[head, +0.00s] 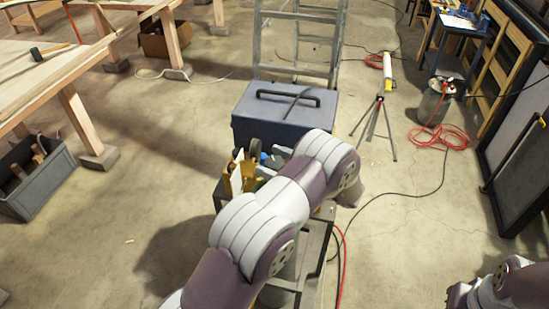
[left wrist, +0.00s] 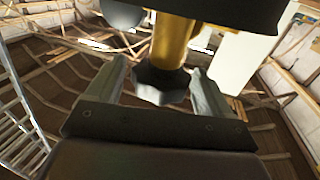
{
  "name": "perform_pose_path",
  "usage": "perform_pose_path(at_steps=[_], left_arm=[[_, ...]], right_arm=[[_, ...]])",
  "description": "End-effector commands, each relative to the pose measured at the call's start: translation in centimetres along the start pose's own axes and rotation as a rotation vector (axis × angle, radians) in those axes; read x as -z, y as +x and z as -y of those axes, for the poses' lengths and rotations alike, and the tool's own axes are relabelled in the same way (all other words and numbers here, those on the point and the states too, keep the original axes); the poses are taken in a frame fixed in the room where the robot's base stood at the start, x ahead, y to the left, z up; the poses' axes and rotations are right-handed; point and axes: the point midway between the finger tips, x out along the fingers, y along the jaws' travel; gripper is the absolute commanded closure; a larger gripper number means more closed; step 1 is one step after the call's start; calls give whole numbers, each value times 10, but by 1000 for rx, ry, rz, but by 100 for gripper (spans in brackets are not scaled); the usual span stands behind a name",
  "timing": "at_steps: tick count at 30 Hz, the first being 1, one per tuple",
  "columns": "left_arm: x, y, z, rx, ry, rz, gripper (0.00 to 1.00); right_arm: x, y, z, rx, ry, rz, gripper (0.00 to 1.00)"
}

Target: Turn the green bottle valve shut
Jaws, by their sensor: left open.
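In the left wrist view a dark lobed valve knob (left wrist: 160,85) sits on the end of a brass valve body (left wrist: 172,40). My left gripper (left wrist: 163,76) is open, with one finger on each side of the knob. Gaps show beside the knob, so the fingers do not look closed on it. In the head view yellow brass-coloured parts (head: 236,180) show beside my left arm, which hides much of the spot. I cannot make out a green bottle body there. My right gripper is out of view; only part of my right arm shows at the bottom right.
A blue toolbox (head: 285,112) stands just behind my left arm, with a stepladder (head: 298,40) beyond. A tripod (head: 380,115) and a grey-green canister (head: 433,104) with a red hose (head: 440,137) stand right. A grey crate (head: 38,178) is at left. Floor between is mostly clear.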

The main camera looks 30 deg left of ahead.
Motion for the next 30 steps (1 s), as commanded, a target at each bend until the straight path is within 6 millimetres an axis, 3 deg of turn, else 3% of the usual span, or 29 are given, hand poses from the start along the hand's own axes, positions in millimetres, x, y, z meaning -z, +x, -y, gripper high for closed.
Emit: perform_pose_path(at_steps=[5, 10, 20, 30], left_arm=[[-1, 0, 0, 0, 0, 0, 19], [0, 0, 0, 0, 0, 0, 69], [0, -1, 0, -23, 2, -1, 69], [2, -1, 1, -227, 3, 0, 69]], right_arm=[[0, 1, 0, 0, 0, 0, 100], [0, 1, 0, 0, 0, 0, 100], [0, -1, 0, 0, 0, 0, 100], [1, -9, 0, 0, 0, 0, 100]])
